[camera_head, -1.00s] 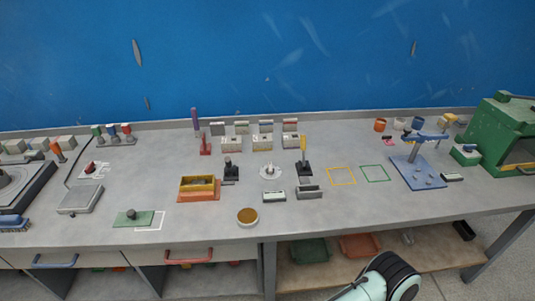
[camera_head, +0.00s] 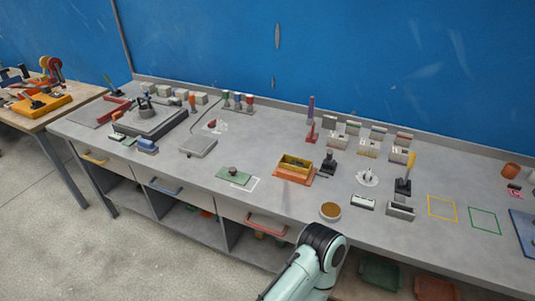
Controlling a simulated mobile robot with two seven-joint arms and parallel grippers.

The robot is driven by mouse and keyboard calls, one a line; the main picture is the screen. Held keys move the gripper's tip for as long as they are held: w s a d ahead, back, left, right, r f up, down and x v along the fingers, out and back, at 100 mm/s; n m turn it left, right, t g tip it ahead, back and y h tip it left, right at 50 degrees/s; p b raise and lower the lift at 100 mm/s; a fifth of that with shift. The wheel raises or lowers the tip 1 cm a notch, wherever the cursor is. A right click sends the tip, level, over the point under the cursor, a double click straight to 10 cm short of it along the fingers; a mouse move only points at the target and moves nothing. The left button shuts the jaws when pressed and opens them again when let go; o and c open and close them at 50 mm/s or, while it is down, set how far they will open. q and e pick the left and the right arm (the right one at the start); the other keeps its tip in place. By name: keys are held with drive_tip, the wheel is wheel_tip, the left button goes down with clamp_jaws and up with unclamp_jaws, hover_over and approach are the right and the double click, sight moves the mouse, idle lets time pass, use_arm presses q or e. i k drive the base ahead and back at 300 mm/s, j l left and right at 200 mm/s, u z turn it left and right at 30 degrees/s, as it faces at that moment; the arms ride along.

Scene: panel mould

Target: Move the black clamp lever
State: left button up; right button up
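A small black upright piece on a dark base (camera_head: 329,163) stands on the grey workbench, right of the orange tray. It may be the black clamp lever, but it is too small to be sure. Another dark base with a yellow upright handle (camera_head: 408,172) stands further right. A red piece with a purple upright handle (camera_head: 311,122) stands behind. Dark upright parts (camera_head: 146,101) also show on the fixture at the left of the bench. A mint-green arm link of mine with a black joint enters at the bottom. Neither gripper shows.
The orange tray (camera_head: 295,167), a round brown-topped dish (camera_head: 330,211), a green plate (camera_head: 234,175) and a grey plate (camera_head: 199,146) lie on the bench. Drawers with a red handle (camera_head: 266,224) and a blue handle (camera_head: 164,187) are below. A wooden table (camera_head: 62,112) stands left; the floor before it is clear.

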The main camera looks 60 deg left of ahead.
sight(329, 152)
drive_tip(key=u, duration=1.8)
